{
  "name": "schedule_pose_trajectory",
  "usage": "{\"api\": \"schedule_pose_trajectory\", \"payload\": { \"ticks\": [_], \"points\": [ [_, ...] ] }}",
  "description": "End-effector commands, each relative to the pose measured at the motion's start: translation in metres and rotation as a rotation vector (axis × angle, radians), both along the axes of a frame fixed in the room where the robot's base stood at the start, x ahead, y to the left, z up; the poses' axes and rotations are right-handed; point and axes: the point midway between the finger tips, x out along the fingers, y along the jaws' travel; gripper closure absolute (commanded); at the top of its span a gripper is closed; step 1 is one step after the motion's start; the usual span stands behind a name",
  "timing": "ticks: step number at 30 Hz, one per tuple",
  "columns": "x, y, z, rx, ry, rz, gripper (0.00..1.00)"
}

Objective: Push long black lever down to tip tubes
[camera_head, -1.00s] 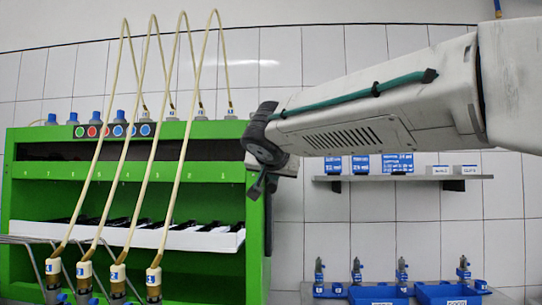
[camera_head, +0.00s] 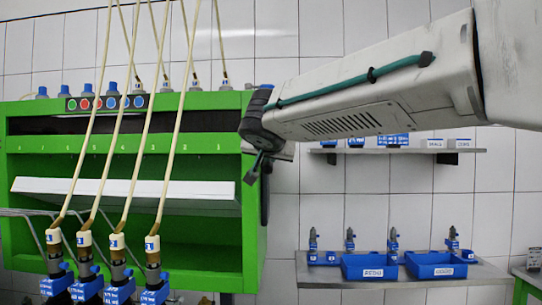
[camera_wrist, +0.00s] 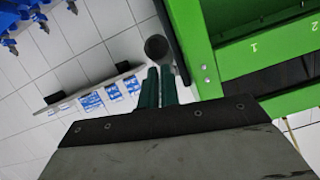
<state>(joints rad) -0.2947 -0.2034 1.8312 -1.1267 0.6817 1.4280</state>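The long black lever (camera_head: 265,198) hangs along the right side of the green bench (camera_head: 250,215). In the wrist view, a dark bar (camera_wrist: 172,40) runs beside the green frame, with a round black knob (camera_wrist: 156,47) at it. My gripper (camera_head: 252,172) is at the bench's right edge by the lever. In the wrist view, its two green fingers (camera_wrist: 158,88) lie close together, just short of the knob; contact cannot be told. The white tray (camera_head: 130,194) inside the bench is tilted, its broad white face showing. No tubes are visible on it.
Several pale hoses with blue-based fittings (camera_head: 152,262) hang in front of the bench at left. A wall shelf (camera_head: 400,150) with labelled boxes is at right. Below it, a lower shelf holds blue bins (camera_head: 372,267).

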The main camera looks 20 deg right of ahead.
Motion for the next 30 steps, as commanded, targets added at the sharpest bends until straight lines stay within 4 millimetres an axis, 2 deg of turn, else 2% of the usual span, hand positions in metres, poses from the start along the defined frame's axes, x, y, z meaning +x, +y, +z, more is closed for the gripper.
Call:
{"api": "schedule_pose_trajectory", "payload": {
  "ticks": [1,4,8,11,15,21,25,30],
  "points": [
    [0.002,0.001,-0.017,0.0,0.033,-0.005,1.0],
    [0.0,0.0,-0.01,0.002,0.029,-0.005,1.0],
    [-0.005,-0.001,0.012,0.001,0.018,-0.005,1.0],
    [-0.011,-0.003,0.037,0.003,0.003,-0.004,1.0],
    [-0.046,0.011,0.034,0.0,0.002,0.002,1.0],
    [-0.084,0.021,0.031,0.001,-0.001,-0.004,1.0],
    [-0.098,0.026,0.029,0.0,0.0,-0.005,1.0],
    [-0.105,0.029,0.029,0.0,-0.002,-0.006,1.0]
  ]
}}
